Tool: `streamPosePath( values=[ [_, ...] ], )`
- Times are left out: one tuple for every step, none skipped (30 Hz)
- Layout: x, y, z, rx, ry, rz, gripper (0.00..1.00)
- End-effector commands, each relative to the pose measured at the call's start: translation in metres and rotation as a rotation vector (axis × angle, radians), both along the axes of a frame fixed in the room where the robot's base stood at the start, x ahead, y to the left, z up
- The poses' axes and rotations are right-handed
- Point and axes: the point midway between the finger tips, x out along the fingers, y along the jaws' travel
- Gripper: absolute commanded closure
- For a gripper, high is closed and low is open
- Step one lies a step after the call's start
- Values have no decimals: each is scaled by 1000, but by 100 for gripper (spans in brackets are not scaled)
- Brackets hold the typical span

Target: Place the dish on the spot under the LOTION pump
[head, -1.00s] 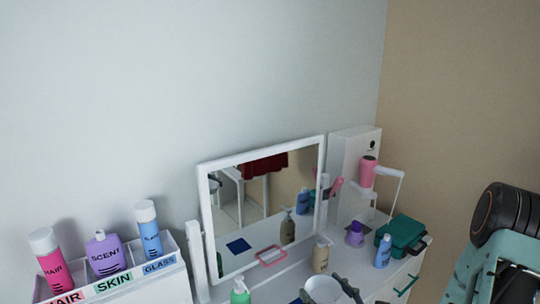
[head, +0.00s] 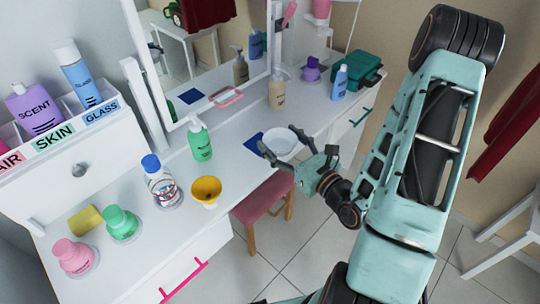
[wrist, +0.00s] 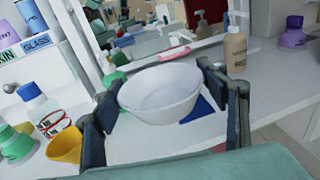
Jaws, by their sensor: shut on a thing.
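The dish is a white round bowl (head: 281,145), held upright near the front edge of the white tabletop. My gripper (head: 277,138) is shut on it, with dark fingers on either side; the wrist view shows the bowl (wrist: 160,92) between them. Whether it touches the table I cannot tell. A dark blue square (head: 252,144) lies flat beside and partly behind the bowl; it also shows in the wrist view (wrist: 198,109). Two pump bottles stand here, a beige one (head: 277,92) behind the bowl and a green one (head: 201,142) to its left. Their labels are unreadable.
A mirror (head: 215,68) stands at the back. Left are a yellow cup (head: 206,191), a blue-capped bottle (head: 161,182) and a labelled organizer (head: 70,160). Right are purple (head: 311,70) and blue (head: 340,82) bottles and a green case (head: 356,70). A pink stool (head: 263,207) stands below.

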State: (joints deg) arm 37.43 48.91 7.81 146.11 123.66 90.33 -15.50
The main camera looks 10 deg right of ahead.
Motion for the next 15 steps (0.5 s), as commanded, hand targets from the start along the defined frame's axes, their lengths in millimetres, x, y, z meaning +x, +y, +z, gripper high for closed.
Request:
streamPosePath(
  values=[
    [-1, 0, -10, 0, -1, -2, 58],
    [-1, 0, -11, 0, -1, -4, 58],
    [-1, 0, -12, 0, -1, -5, 58],
    [-2, 0, -12, 0, -1, -6, 58],
    [-2, 0, -12, 0, -1, -7, 58],
    [-2, 0, -12, 0, -1, -7, 58],
    [-2, 0, -11, 0, -1, -7, 58],
    [-2, 0, -11, 0, -1, -7, 58],
    [-2, 0, -11, 0, -1, -7, 58],
    [-2, 0, -10, 0, -1, -7, 58],
    [-2, 0, -10, 0, 0, -7, 58],
    [-2, 0, -10, 0, 0, -7, 58],
    [-1, 0, -11, -1, -1, -7, 58],
    [-1, 0, -11, -1, -1, -7, 58],
    [1, 0, -13, -2, -2, -7, 58]
  ],
)
